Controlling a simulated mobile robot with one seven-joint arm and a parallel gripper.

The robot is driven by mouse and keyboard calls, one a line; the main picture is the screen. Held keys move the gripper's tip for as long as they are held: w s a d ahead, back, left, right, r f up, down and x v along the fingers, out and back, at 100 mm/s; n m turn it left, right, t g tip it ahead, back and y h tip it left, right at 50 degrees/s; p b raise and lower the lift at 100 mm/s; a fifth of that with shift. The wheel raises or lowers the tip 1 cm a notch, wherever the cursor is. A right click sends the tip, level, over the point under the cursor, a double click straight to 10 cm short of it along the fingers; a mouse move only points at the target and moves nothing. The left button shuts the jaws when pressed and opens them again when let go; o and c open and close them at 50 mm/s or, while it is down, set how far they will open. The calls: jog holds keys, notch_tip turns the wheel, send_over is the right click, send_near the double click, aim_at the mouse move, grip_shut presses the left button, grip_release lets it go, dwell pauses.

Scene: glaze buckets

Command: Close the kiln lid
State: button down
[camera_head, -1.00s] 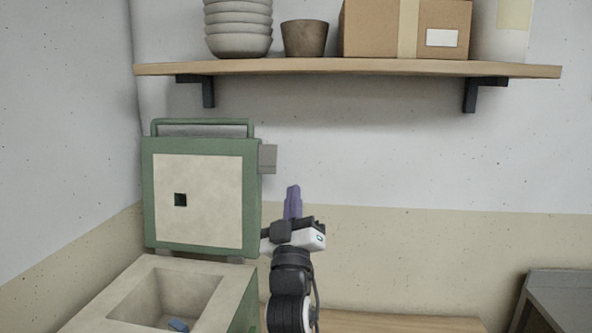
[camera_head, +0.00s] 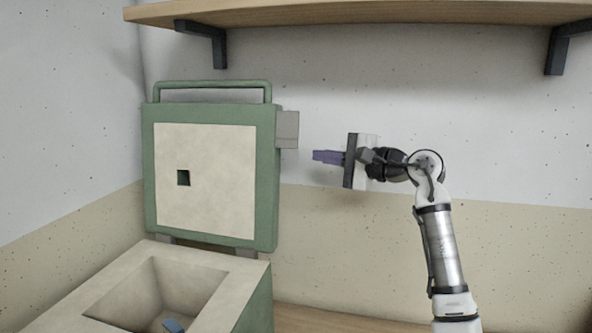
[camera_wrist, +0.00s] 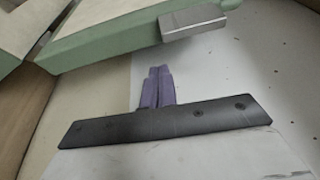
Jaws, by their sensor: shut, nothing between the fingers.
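The kiln lid (camera_head: 205,175) is a green-framed panel with a cream inner face and a small dark square hole. It stands upright, open, at the back of the kiln body (camera_head: 215,262). A green bar handle (camera_head: 212,86) runs along its top edge. A grey block (camera_head: 288,129) sticks out from its right side; the block also shows in the wrist view (camera_wrist: 193,22). My gripper (camera_head: 316,156) has purple fingers, shut and empty. It points left, just right of the grey block and a little lower, apart from it. The wrist view shows the fingers (camera_wrist: 160,72) together.
A small blue piece (camera_head: 173,325) lies inside the kiln chamber. A wooden shelf (camera_head: 370,12) on black brackets hangs above. A wooden surface (camera_head: 340,320) runs right of the kiln. The wall right of the lid is clear.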

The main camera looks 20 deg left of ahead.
jog(key=p+x, duration=0.1)
jog(key=x, duration=0.2)
jog(key=p+x, duration=0.1)
jog(key=x, duration=0.2)
jog(key=p+x, duration=0.2)
jog(key=x, duration=0.2)
jog(key=shift+w+d+f, duration=0.1)
jog(key=shift+f, duration=0.3)
jog(key=s+n+y+b, duration=0.3)
jog(key=s+n+b, duration=0.7)
jog(key=s+b, duration=0.9)
jog(key=shift+s+g+b, duration=0.2)
jog(key=shift+g+b, duration=0.1)
jog(key=shift+b, duration=0.15)
jog(key=shift+f, duration=0.1)
